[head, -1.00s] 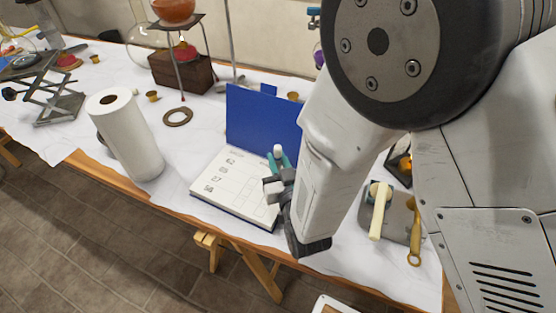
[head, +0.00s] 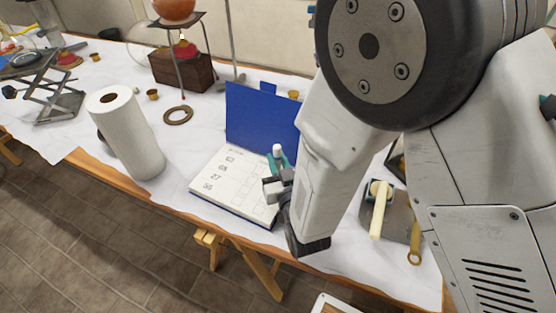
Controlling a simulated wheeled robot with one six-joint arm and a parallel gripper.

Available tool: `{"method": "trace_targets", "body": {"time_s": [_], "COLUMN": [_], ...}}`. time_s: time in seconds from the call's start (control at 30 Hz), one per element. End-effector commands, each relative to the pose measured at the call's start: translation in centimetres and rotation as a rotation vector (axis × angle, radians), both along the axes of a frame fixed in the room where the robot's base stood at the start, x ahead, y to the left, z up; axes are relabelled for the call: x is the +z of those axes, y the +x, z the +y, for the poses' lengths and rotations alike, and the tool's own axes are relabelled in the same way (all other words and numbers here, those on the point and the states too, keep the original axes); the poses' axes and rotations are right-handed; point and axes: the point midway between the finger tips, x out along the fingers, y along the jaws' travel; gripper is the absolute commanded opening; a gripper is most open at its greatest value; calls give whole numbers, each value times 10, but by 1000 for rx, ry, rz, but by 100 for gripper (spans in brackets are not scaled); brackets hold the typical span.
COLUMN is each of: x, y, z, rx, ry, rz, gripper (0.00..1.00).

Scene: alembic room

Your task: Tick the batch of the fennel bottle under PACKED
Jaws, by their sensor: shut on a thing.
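An open book with a blue cover (head: 258,120) and a white page (head: 222,190) lies near the table's front edge. The numbers and column headings are too small to read surely. My gripper (head: 276,184) is over the page's right side, shut on a slim teal thing with a white top (head: 278,152), seemingly a pen. Its lower end is hidden, so I cannot tell whether it touches the page. My arm covers the book's right part. I cannot make out a fennel bottle.
A grey board (head: 402,220) with a pale-handled tool lies right of my arm. A tripod over a wooden box (head: 180,72) stands farther back.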

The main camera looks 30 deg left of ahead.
Motion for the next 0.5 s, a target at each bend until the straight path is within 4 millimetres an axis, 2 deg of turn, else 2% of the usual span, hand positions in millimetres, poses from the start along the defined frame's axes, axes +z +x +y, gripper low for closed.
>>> {"method": "trace_targets", "body": {"time_s": [0.03, 0.5], "x": [-5, -5], "y": [-3, -3], "z": [-2, -8], "rx": [3, -2], "ry": [-11, -15], "rz": [8, 9], "gripper": [0, 0]}}
